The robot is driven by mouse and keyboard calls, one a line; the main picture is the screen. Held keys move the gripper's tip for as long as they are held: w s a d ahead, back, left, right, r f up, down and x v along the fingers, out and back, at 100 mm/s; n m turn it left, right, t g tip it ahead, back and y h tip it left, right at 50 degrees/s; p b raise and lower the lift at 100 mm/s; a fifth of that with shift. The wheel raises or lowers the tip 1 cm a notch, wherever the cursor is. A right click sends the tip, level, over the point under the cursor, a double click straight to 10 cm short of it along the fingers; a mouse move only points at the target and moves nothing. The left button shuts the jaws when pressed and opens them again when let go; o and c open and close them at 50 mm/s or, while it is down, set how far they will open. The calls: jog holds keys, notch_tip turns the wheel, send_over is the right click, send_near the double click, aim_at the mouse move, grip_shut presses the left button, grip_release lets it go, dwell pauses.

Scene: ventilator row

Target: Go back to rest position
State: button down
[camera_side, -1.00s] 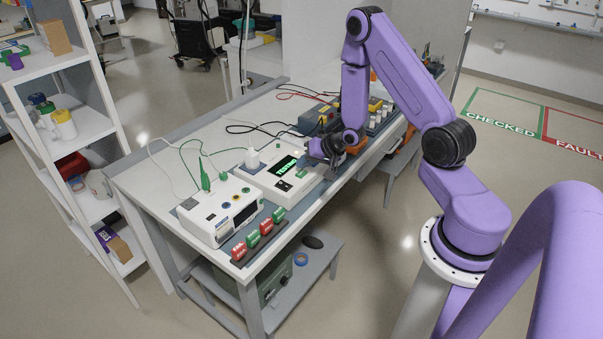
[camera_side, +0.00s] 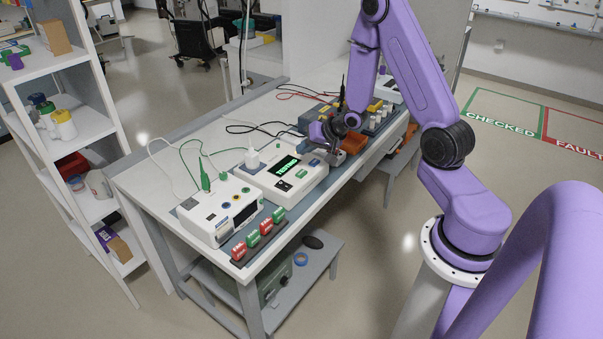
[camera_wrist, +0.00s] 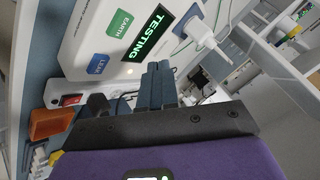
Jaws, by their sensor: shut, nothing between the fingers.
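My gripper (camera_side: 325,152) is over the workbench, just right of the white tester, in the side view. Its dark fingers (camera_wrist: 160,86) show side by side in the wrist view, closed with nothing between them. The white tester (camera_side: 268,187) has a screen with green "TESTING" text (camera_side: 286,168). The wrist view shows the same tester (camera_wrist: 100,30) beyond the fingertips, with a green "EARTH" key (camera_wrist: 122,23) and a blue "LEAK" key (camera_wrist: 97,64). I cannot tell the gap between fingers and tester.
A white monitor unit (camera_side: 207,222) with a green plug and a rack of red and green tags (camera_side: 266,229) stand at the bench's near end. A blue-grey box with leads (camera_side: 309,118) is behind my gripper. Open shelving (camera_side: 88,127) is at left. Floor zones read "CHECKED" and "FAULT".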

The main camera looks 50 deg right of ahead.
dwell(0.4)
jog(key=s+a+r+n+g, duration=0.2)
jog(key=s+a+r+n, duration=0.25)
jog(key=a, duration=0.45)
jog(key=s+a+r+n+g, duration=0.35)
jog(key=a+n, duration=0.25)
jog(key=a, duration=0.2)
jog(key=s+a+r+n+g, duration=0.1)
jog(key=s+r+n, duration=0.1)
jog(key=s, duration=0.5)
jog(key=s+a+r+n+g, duration=0.1)
jog(key=s+n, duration=0.3)
jog(key=s, duration=0.4)
jog(key=s+a+r+n+g, duration=0.1)
jog(key=s+r+n, duration=0.2)
jog(key=s, duration=0.5)
jog(key=shift+a+r+n+h, duration=0.3)
jog(key=shift+r+n, duration=0.05)
jog(key=shift+n, duration=0.1)
